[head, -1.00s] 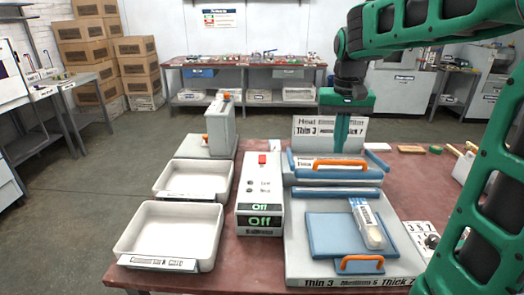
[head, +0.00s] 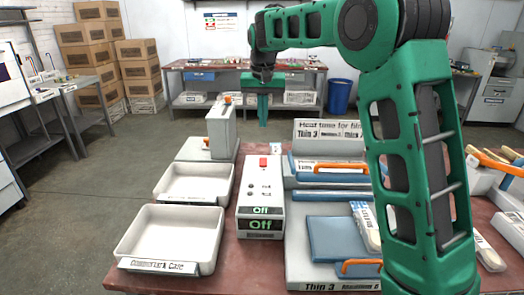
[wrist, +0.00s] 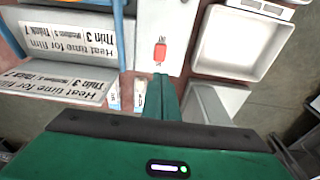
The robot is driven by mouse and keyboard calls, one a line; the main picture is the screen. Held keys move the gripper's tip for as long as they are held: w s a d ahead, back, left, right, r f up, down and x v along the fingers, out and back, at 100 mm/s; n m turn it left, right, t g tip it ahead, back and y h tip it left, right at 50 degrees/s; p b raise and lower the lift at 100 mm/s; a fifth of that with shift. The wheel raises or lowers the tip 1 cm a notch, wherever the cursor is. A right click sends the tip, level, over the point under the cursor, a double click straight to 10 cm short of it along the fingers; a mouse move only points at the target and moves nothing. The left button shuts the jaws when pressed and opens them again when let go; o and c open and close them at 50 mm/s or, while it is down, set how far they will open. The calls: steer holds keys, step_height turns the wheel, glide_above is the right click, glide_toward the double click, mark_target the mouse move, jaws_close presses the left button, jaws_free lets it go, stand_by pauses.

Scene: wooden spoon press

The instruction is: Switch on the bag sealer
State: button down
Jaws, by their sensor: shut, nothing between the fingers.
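The sealer bed (head: 300,262) has blue bars, an orange handle (head: 338,167) and a blue pad (head: 335,239). My gripper (head: 263,125) is shut and empty, pointing down, above and beyond the box's far end. In the wrist view its fingertips (wrist: 160,77) appear just below the switch, apart from it.
Two white trays (head: 128,252) (head: 162,196) stand left of the box. A grey device (head: 220,135) with an orange knob stands behind them. A heat-time sign (head: 318,130) stands behind the sealer. A film packet (head: 366,226) lies on the bed, partly hidden by my arm.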

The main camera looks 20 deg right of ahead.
mark_target(263, 159)
steer(key=f, duration=0.4)
steer(key=w+f, duration=0.1)
steer(key=f, duration=0.4)
steer(key=w+f, duration=0.1)
steer(key=f, duration=0.4)
steer(key=shift+d, duration=0.35)
steer(key=shift+r, duration=0.1)
